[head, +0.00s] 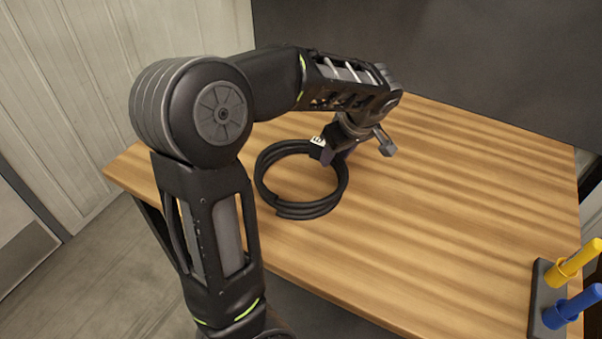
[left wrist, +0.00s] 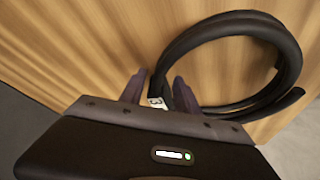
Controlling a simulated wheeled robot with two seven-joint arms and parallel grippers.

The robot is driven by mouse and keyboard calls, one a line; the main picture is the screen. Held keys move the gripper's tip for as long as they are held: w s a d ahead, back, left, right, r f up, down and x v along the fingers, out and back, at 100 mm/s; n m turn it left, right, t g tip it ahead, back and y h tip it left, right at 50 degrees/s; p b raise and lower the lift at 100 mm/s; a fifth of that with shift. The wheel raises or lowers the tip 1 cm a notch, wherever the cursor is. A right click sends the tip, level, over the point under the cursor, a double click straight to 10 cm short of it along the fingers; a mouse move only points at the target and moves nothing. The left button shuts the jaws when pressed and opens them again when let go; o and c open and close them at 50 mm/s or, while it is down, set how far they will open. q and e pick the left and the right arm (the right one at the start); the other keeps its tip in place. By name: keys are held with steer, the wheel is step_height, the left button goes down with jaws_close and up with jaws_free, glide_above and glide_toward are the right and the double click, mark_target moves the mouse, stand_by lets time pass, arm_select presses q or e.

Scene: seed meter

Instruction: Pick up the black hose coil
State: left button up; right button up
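The black hose coil (head: 333,198) is a ring of several turns lying on the wooden table (head: 460,220), left of its middle. It also shows in the left wrist view (left wrist: 290,55). My left gripper (head: 325,154) is down at the coil's far right edge. In the left wrist view its two fingers (left wrist: 161,90) stand on either side of a hose section, with a small white tag (left wrist: 155,102) between them. The fingers are close to the hose, but I cannot tell whether they press on it. My right gripper is in neither view.
A dark holder (head: 541,298) with a yellow-handled tool (head: 575,263) and a blue-handled one (head: 573,306) sits at the table's near right corner. A dark panel (head: 450,65) rises behind the table.

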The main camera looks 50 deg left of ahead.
arm_select(q)
steer(key=shift+c, duration=0.2)
stand_by(0.4)
jaws_close()
stand_by(0.5)
